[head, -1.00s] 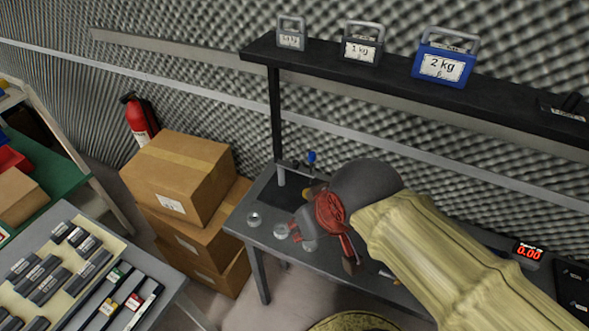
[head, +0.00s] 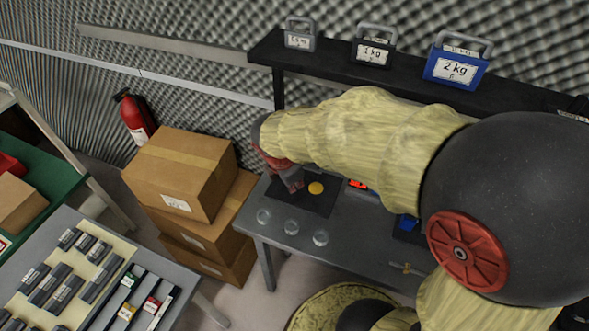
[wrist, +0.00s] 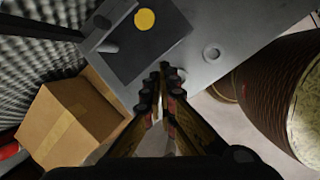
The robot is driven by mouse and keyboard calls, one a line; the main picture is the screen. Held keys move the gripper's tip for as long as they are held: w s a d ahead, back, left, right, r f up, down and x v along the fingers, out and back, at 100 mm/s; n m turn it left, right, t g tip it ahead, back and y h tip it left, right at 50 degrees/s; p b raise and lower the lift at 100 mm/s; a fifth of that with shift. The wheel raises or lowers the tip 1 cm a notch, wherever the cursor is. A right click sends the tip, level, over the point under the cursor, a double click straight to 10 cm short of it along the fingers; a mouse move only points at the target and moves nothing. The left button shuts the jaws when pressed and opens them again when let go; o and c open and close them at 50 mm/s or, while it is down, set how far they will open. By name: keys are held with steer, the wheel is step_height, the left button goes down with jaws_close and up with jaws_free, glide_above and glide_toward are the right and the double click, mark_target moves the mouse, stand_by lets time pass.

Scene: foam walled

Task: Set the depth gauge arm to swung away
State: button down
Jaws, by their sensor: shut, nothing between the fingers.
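My gripper (head: 296,186) is shut and empty over the left end of the grey bench, above a dark mat. In the wrist view its closed fingertips (wrist: 163,72) point at the mat's edge. A grey bar (wrist: 112,26), which looks like the depth gauge arm, crosses the mat's upper left corner there, with a short grey post beside it. My fingers appear apart from it. In the head view my arm and gripper hide the gauge. A yellow disc (wrist: 145,19) lies on the mat and also shows in the head view (head: 316,188).
Stacked cardboard boxes (head: 180,170) stand left of the bench. A dark shelf (head: 390,75) with labelled weights runs above. A table with dark blocks stands at lower left.

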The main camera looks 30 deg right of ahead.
steer(key=shift+w+d+r+n+t, duration=0.15)
steer(key=shift+w+n, duration=0.4)
steer(key=shift+n, duration=0.75)
steer(key=shift+w+r+n+t, duration=0.2)
steer(key=shift+w+n, duration=0.35)
steer(key=shift+n, duration=0.75)
steer(key=shift+w+d+r+n+t, duration=0.15)
steer(key=shift+w+n, duration=0.4)
steer(key=shift+n, duration=0.75)
steer(key=w+d+f+b, duration=0.4)
steer(key=d+f, duration=0.2)
steer(key=f, duration=0.3)
steer(key=shift+w, duration=0.35)
steer(key=shift+p, duration=0.4)
